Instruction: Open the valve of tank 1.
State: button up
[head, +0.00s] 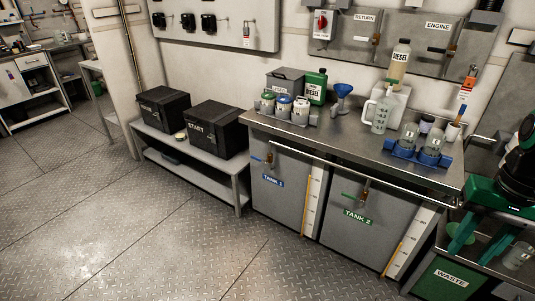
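Tank 1 (285,208) is a grey cabinet front under the steel counter, with a blue "TANK 1" label (273,181). Its valve (269,160) sits above the label, near the top of the panel. A short blue lever (256,158) points left from the valve, roughly sideways. The valve is small in the picture, so its finer details cannot be made out. A white level strip (314,205) runs down the tank's right side.
Tank 2 (342,230), with a green-lever valve (365,190), stands to the right. A rail (330,168) runs along the counter's front edge. A low bench (200,173) with black boxes stands left. A green waste bin (445,281) is at lower right. The plated floor in front is clear.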

aim_at(256, 158)
jog(key=i, duration=0.85)
jog(key=u, duration=0.05)
